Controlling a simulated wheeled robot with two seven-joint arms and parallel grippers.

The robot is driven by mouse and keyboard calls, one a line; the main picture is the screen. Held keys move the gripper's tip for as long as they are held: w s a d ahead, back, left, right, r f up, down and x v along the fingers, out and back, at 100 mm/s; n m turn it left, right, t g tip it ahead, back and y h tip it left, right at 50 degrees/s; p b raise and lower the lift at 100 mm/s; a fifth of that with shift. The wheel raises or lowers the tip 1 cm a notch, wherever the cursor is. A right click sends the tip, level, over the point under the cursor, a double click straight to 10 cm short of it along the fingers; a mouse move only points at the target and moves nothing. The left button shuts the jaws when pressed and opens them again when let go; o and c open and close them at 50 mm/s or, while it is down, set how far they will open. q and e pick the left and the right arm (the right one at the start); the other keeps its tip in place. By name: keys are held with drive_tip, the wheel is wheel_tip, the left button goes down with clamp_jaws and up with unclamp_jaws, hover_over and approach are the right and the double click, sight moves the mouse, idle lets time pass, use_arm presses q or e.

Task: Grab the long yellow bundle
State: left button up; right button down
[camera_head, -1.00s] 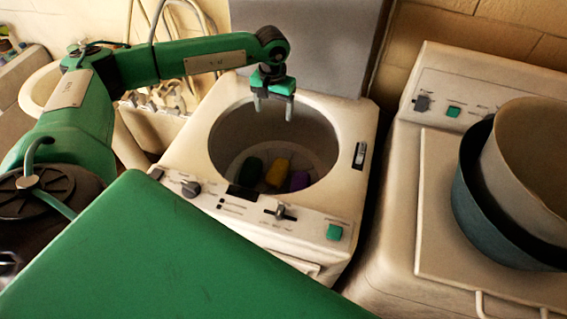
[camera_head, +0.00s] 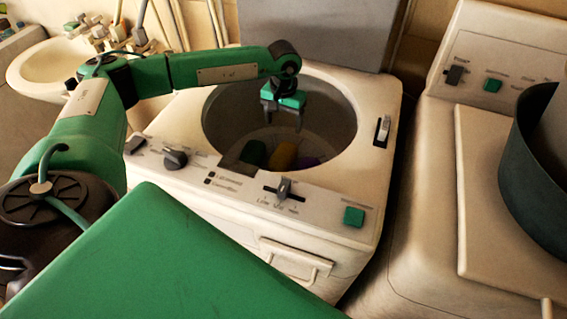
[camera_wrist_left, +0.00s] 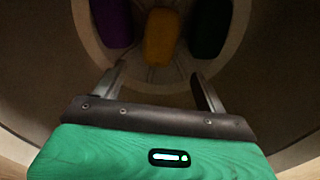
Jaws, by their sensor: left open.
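The long yellow bundle (camera_head: 283,155) lies at the bottom of the washer drum, between a dark green bundle (camera_head: 254,153) and a purple bundle (camera_head: 307,161). In the left wrist view the yellow bundle (camera_wrist_left: 161,37) is in the middle, with the purple one (camera_wrist_left: 112,22) to the left and the green one (camera_wrist_left: 208,27) to the right. My left gripper (camera_head: 284,122) is open and empty, pointing down inside the drum opening. In the left wrist view its fingers (camera_wrist_left: 160,88) are apart, with the yellow bundle beyond them. My right gripper is not in view.
The washer's round rim (camera_head: 216,160) surrounds my left gripper, and its raised lid (camera_head: 310,35) stands behind. The control panel (camera_head: 235,190) is in front. A second machine (camera_head: 430,190) with a dark tub (camera_head: 535,170) stands at right. A sink (camera_head: 45,75) is at left.

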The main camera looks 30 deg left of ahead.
sight(283, 153)
use_arm(q)
wheel_tip(283, 153, down, 11)
drive_tip(key=shift+r, duration=0.15)
wheel_tip(283, 153, down, 4)
drive_tip(key=shift+a+f+p, duration=0.1)
drive_tip(key=shift+p, duration=0.85)
drive_tip(key=shift+f, duration=0.55)
drive_tip(key=shift+w, duration=0.1)
drive_tip(key=c, duration=0.9)
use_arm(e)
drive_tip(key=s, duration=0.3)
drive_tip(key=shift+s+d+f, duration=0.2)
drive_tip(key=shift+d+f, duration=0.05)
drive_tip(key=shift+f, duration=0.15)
use_arm(q)
drive_tip(key=shift+r, duration=0.15)
